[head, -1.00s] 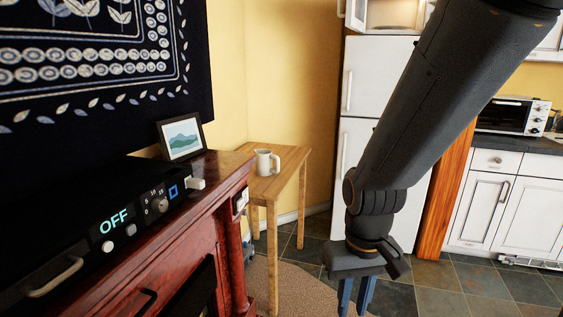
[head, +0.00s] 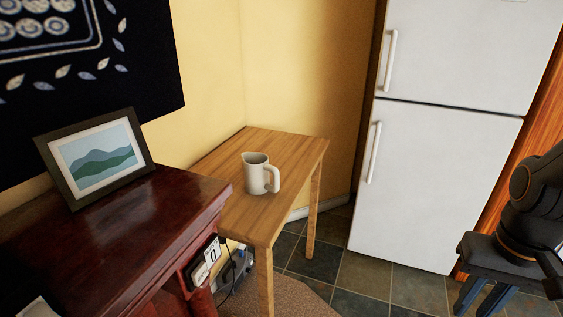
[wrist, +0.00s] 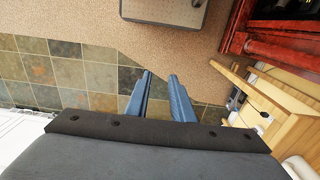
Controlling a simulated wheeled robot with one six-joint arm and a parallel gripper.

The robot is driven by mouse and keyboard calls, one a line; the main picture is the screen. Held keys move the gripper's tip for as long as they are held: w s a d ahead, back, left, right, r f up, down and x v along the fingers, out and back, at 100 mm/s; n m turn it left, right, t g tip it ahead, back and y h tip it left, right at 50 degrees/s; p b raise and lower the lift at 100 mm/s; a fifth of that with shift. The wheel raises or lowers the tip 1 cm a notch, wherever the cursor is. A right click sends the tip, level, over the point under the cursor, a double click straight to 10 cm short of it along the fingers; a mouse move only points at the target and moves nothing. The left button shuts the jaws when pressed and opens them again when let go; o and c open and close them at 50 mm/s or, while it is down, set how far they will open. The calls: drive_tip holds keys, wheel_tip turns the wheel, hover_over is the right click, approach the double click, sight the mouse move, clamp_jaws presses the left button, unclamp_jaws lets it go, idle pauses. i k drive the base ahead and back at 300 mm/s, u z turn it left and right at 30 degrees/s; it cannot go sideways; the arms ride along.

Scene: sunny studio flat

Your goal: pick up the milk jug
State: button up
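The milk jug (head: 257,174) is a pale cream jug with a spout and a handle on its right side. It stands upright on a small wooden table (head: 225,162) in the corner, in the head view. My gripper (head: 484,303) is at the lower right of the head view, well apart from the jug, pointing down. In the wrist view my gripper (wrist: 159,85) shows two blue fingers with a gap between them and nothing held, above the floor. A pale rounded shape, perhaps part of the jug, shows at the lower right corner of the wrist view.
A dark red wooden cabinet (head: 110,240) with a framed picture (head: 95,160) stands left of the table. A white fridge (head: 430,180) stands to the right. Tiled floor (head: 365,280) lies between table and fridge. Sockets and cables (head: 205,265) are beside the cabinet.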

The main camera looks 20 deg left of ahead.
sight(257, 167)
drive_tip(key=u, duration=0.3)
drive_tip(key=i, duration=1.05)
drive_tip(key=u, duration=0.45)
